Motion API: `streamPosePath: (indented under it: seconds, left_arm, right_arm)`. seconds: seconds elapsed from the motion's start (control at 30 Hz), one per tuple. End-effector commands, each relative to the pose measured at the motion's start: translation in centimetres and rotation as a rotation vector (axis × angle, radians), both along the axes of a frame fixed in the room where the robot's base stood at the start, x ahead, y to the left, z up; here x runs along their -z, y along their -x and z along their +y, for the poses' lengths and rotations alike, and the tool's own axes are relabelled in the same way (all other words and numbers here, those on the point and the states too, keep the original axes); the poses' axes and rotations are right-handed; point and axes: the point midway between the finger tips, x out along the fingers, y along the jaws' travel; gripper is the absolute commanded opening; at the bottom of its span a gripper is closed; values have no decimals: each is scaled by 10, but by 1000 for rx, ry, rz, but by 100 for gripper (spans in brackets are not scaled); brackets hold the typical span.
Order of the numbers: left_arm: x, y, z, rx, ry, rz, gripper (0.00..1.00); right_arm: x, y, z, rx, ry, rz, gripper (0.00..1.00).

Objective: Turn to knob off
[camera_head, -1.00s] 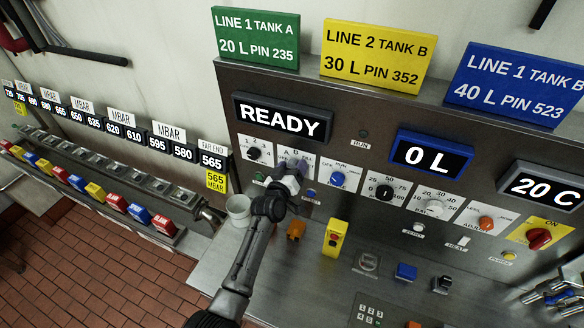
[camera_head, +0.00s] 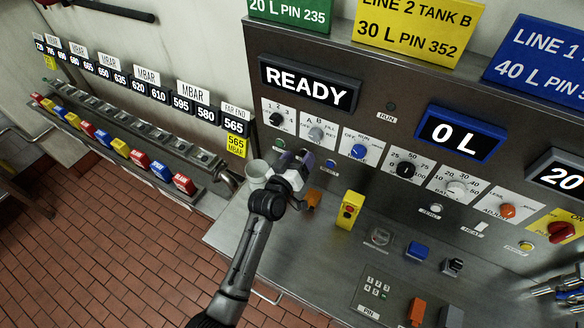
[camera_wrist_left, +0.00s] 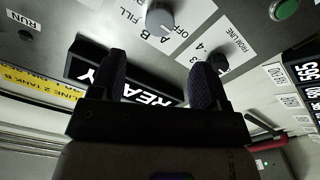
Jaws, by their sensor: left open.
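The grey A/B selector knob (camera_head: 316,133) is on the upright panel below the READY display. It also shows at the top of the left wrist view (camera_wrist_left: 160,18), with its label reading A, B, FILL and OFF. My left gripper (camera_head: 294,160) is open and empty, below and in front of this knob and apart from it. Its dark fingers (camera_wrist_left: 158,78) are spread in the wrist view. The black 1-to-4 knob (camera_head: 277,118) is to the left, and the blue OFF/RUN knob (camera_head: 358,151) to the right. The grey knob's exact pointer direction is hard to read.
A pale cup (camera_head: 257,172), an orange part (camera_head: 313,197) and a yellow button box (camera_head: 350,209) are close to my left gripper. More knobs, including a red one (camera_head: 561,232), run along the panel. Silver and blue parts (camera_head: 565,288) are at the right edge.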

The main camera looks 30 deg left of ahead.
Motion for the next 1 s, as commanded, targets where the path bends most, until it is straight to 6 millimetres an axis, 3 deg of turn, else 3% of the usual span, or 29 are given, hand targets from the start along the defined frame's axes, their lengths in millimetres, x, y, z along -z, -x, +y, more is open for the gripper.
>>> streamPosePath:
  seconds: [0.1, 0.33, 1.0]
  left_arm:
    - [1, 17, 0, 0, 1, 1, 69]
    - [0, 33, 1, 1, 1, 0, 69]
    - [0, 36, 1, 3, -2, 4, 69]
  right_arm:
    - [2, 0, 1, 1, -2, 0, 0]
    - [3, 0, 1, 2, -3, 0, 0]
    - [3, 0, -2, -5, 8, 0, 0]
